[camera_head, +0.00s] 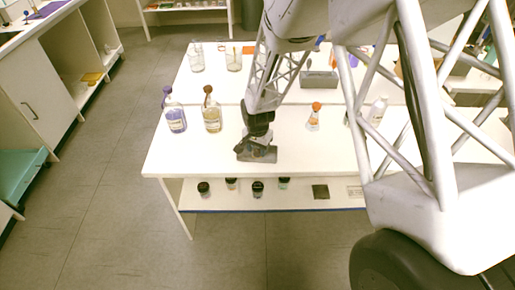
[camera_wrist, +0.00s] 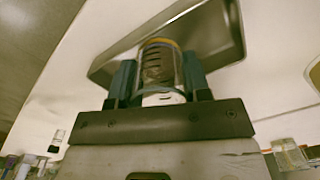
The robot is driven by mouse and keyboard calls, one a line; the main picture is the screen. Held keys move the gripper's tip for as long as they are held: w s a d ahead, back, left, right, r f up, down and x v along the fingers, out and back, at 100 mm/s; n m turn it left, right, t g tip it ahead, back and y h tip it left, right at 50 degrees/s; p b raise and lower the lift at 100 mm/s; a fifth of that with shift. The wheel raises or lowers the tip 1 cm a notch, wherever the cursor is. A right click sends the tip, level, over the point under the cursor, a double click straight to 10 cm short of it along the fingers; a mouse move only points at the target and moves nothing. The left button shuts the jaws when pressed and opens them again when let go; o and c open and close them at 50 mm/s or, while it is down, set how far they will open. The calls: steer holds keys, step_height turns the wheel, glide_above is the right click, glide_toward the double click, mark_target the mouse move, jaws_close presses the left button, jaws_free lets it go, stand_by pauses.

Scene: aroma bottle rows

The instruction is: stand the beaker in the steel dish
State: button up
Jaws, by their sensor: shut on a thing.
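My gripper (camera_head: 256,143) is low over the front part of the white table, at the steel dish (camera_head: 265,155). In the wrist view its two blue fingers are shut on the beaker (camera_wrist: 158,66), a clear cylinder with dark markings and a yellow-orange ring at its far end. The steel dish (camera_wrist: 218,28) is a shallow rectangular tray; the beaker is in front of it in that view, over its area. I cannot tell whether the beaker touches the dish floor. In the head view the gripper hides the beaker and part of the dish.
A purple-blue bottle (camera_head: 176,120) and an amber bottle (camera_head: 212,115) stand left of my gripper. An orange-topped bottle (camera_head: 314,117) and a white bottle (camera_head: 377,110) stand to the right. A grey box (camera_head: 320,79) is farther back. Several dark-lidded jars sit on the lower shelf.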

steer(key=shift+f, duration=0.1)
steer(key=o, duration=0.7)
step_height(320, 180, up, 12)
steer(key=shift+r, duration=0.15)
stand_by(0.5)
stand_by(0.4)
